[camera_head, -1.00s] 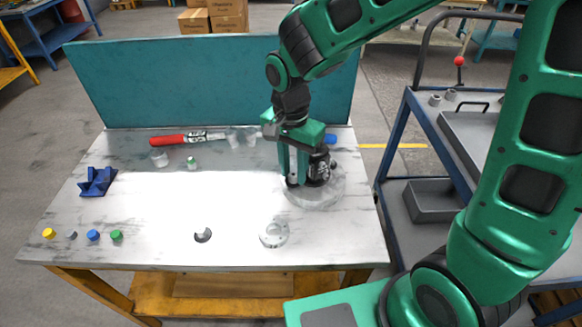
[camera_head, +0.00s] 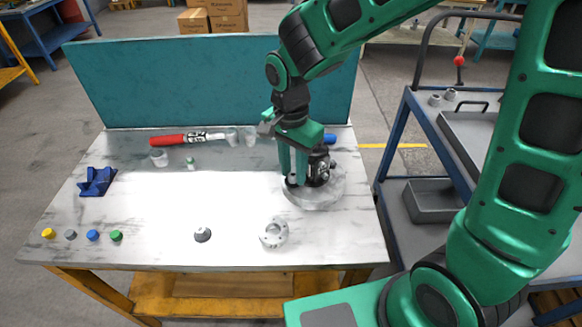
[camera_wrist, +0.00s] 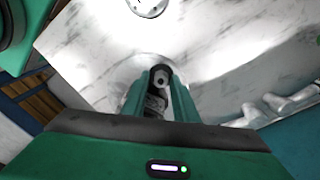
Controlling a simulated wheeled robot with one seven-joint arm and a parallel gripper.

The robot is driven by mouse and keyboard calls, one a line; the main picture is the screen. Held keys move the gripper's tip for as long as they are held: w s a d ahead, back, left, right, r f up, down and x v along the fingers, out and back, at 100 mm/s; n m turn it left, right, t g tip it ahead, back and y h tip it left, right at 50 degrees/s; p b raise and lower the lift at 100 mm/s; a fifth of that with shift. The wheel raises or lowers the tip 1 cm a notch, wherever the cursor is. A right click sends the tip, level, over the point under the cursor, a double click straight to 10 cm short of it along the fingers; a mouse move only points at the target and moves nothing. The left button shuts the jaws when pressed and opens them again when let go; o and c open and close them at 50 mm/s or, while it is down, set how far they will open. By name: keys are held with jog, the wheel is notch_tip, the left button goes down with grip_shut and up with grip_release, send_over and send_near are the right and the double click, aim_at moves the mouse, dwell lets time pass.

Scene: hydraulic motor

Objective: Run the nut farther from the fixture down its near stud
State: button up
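My gripper (camera_head: 294,180) points down over the right part of the table, at a dark motor-like assembly (camera_head: 320,170). The assembly stands on a round grey base (camera_head: 318,197). In the wrist view, the two green fingers (camera_wrist: 160,84) flank a dark ring (camera_wrist: 161,69) with a pale centre. The ring fills most of the gap; I cannot tell whether the fingers press on it. The fingers hide part of the assembly. The nuts and studs are too small or covered to tell apart.
A pale flange with holes (camera_head: 273,232) and a grey domed part (camera_head: 202,234) lie at the table's front. Coloured caps (camera_head: 93,235) lie front left, with a blue block (camera_head: 97,181) behind. A red-handled tool (camera_head: 180,138) lies at the back. A cart (camera_head: 400,140) stands right.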

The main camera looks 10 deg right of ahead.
jog(key=shift+r, duration=0.15)
jog(key=shift+r, duration=1.65)
jog(key=shift+o, duration=0.2)
jog(key=o, duration=0.5)
jog(key=shift+r, duration=3)
